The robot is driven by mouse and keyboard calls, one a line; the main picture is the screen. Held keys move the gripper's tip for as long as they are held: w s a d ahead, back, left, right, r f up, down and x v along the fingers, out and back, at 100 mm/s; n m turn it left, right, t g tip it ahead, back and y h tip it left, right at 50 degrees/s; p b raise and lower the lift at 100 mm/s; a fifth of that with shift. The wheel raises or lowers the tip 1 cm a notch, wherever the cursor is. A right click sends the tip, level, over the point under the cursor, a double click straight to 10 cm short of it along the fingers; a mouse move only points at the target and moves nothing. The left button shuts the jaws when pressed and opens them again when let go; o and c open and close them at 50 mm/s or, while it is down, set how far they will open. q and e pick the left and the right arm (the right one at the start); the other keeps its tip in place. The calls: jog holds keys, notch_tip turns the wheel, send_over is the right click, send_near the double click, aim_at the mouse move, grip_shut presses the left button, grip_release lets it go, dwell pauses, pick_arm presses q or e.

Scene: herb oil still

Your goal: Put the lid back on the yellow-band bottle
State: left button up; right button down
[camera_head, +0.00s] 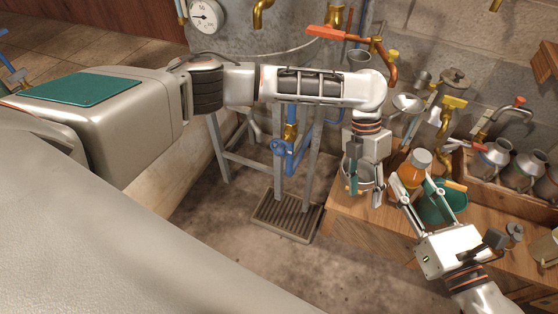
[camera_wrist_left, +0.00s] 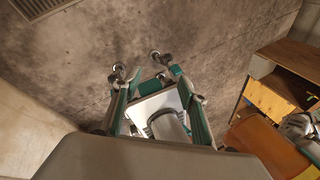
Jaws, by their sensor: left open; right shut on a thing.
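An orange bottle (camera_head: 411,176) with a grey top (camera_head: 421,158) stands at the worktop's left part in the head view. I cannot make out a yellow band on it, and cannot tell whether the grey top is a loose lid or part of the bottle. My right gripper (camera_head: 413,187) is shut around the bottle's body from the near side.
A teal container (camera_head: 444,208) stands right of the bottle. Several metal cans (camera_head: 491,160) stand in a wooden crate at right. The wooden worktop (camera_head: 355,222) has its left edge below my left gripper.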

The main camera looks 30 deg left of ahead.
pick_arm(q)
jog(key=s+d+f+n+t+h, duration=0.6)
jog(key=d+f+n, duration=0.45)
jog(key=n, duration=0.65)
jog(key=s+a+f+n+t+y, duration=0.2)
jog(key=a+n, duration=0.4)
jog(key=a, duration=0.4)
jog(key=s+a+f+n+t+y, duration=0.2)
jog(key=s+a+n, duration=0.3)
jog(key=a, duration=0.5)
jog(key=s+a+f+n+t+y, duration=0.3)
jog(key=s+a+n, duration=0.1)
jog(key=a+n, duration=0.5)
jog(key=shift+a+t, duration=0.4)
pick_arm(e)
jog(key=shift+r, duration=0.1)
